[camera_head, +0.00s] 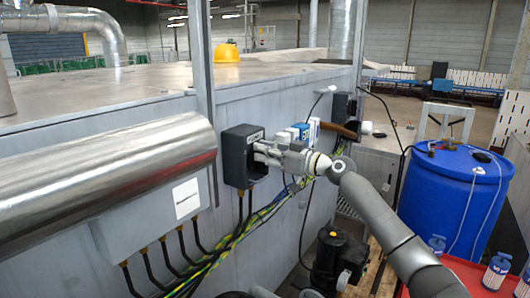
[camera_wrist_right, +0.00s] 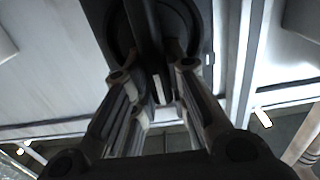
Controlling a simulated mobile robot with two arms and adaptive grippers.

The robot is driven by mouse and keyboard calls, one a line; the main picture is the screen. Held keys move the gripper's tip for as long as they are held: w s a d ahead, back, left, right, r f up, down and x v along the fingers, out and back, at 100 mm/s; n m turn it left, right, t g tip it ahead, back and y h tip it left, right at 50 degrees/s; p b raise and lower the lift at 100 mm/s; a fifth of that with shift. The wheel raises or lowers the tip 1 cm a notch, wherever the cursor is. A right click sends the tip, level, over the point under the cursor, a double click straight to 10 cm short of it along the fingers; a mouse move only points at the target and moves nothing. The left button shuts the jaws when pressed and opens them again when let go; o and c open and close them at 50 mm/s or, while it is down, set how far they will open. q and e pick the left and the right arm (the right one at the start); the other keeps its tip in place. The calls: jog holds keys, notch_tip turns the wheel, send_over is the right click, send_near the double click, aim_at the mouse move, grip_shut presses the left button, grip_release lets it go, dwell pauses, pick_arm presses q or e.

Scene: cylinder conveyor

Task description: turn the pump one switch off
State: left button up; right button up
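A dark switch box (camera_head: 238,140) is mounted on the grey metal wall, with a cable running down from it. I cannot read a label that shows it is pump one. My right gripper (camera_head: 262,152) is at the front of this box, reaching in from the right. In the right wrist view, a dark bar-shaped switch handle (camera_wrist_right: 143,25) on a round base lies between the two fingers (camera_wrist_right: 155,75). The fingertips are dark and overlap the handle in sight, so I cannot tell if they press on it. My left gripper is not in view.
A second dark box (camera_head: 343,107) and blue-white devices (camera_head: 303,130) sit farther along the wall. A large shiny pipe (camera_head: 110,180) is on the left. A blue barrel (camera_head: 455,200) and a red surface (camera_head: 470,275) with bottles are right. A black pump (camera_head: 336,262) stands below.

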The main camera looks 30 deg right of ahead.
grip_shut()
jog(key=shift+d, duration=0.1)
jog(key=shift+w+d+f+m+p, duration=0.2)
jog(key=shift+d+f+m, duration=0.25)
jog(key=shift+m, duration=2.55)
jog(key=shift+w+d+f+m+p, duration=0.15)
jog(key=shift+d+f+m, duration=0.25)
jog(key=shift+m, duration=2.6)
jog(key=shift+w+d+f+m+p, duration=0.15)
jog(key=shift+d+f+m, duration=0.25)
jog(key=shift+m, duration=2.6)
jog(key=shift+f, duration=0.1)
jog(key=o, duration=0.7)
grip_release()
jog(key=shift+o, duration=0.2)
